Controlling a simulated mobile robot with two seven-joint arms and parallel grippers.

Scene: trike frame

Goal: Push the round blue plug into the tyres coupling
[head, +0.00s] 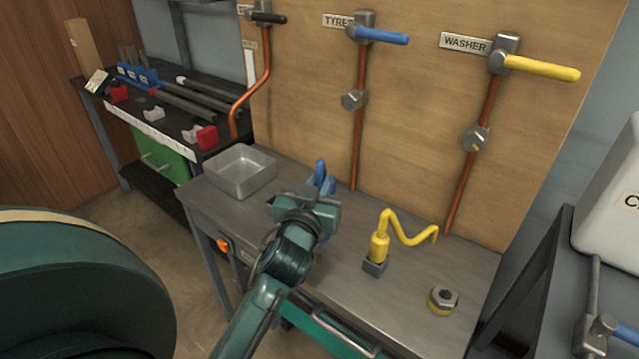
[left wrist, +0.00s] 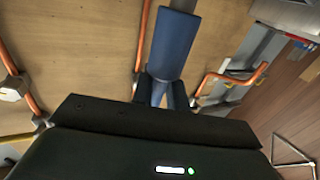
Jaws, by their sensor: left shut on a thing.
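The blue plug (head: 322,178) is in my left gripper (head: 312,196), above the workbench and in front of the board. In the left wrist view the plug (left wrist: 172,45) is a blue cylinder between the two dark fingers (left wrist: 165,97). A grey end shows past it at the top edge. The tyres coupling (head: 354,99) is a grey fitting on the copper pipe below the TYRES sign (head: 338,21) and the blue-handled valve (head: 382,35). In the head view the plug appears below and left of the coupling, apart from it. My right gripper is not in view.
On the workbench (head: 405,321) stand a metal tray (head: 240,171), a yellow plug with a coiled hose (head: 380,245) and a hex nut fitting (head: 443,300). The washer coupling (head: 475,137) is to the right on the board. A tool shelf (head: 160,120) is at left.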

